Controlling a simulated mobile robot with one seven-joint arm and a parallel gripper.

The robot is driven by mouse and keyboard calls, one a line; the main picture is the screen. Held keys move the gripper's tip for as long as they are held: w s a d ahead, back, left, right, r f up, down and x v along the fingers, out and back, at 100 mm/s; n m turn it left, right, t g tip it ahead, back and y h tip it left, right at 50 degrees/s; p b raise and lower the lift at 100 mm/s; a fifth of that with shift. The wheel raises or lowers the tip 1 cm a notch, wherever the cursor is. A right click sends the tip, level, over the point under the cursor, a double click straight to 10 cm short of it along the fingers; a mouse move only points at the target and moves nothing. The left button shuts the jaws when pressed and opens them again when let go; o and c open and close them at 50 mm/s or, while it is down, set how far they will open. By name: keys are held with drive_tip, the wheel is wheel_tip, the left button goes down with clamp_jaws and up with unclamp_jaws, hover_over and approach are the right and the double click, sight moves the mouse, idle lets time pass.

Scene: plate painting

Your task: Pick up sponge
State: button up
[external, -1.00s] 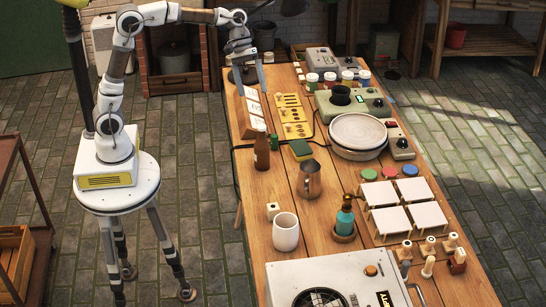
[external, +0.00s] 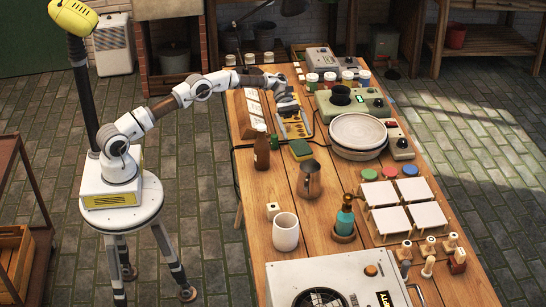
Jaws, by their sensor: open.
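The sponge (external: 301,150) is a small yellow and green block. It lies on the wooden table (external: 290,190), left of the white plate and behind the metal pitcher. My gripper (external: 289,107) is open above the yellow slotted board (external: 297,127), farther back on the table than the sponge and apart from it. The gripper's fingers are small in this view, and I see nothing held between them.
A brown bottle (external: 262,148) and a small green jar (external: 274,141) stand left of the sponge. A metal pitcher (external: 310,180) stands in front of it. A round white plate (external: 358,133) is to its right. Bare wood lies around the pitcher.

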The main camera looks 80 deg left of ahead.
sight(303, 150)
drive_tip(key=shift+a+f, duration=0.15)
drive_tip(key=shift+f, duration=0.5)
drive_tip(key=b+x, duration=0.2)
drive_tip(key=x, duration=0.5)
drive_tip(key=shift+w, duration=0.1)
drive_tip(key=shift+r, duration=0.1)
drive_tip(key=c, duration=1.1)
drive_tip(key=shift+c, duration=0.2)
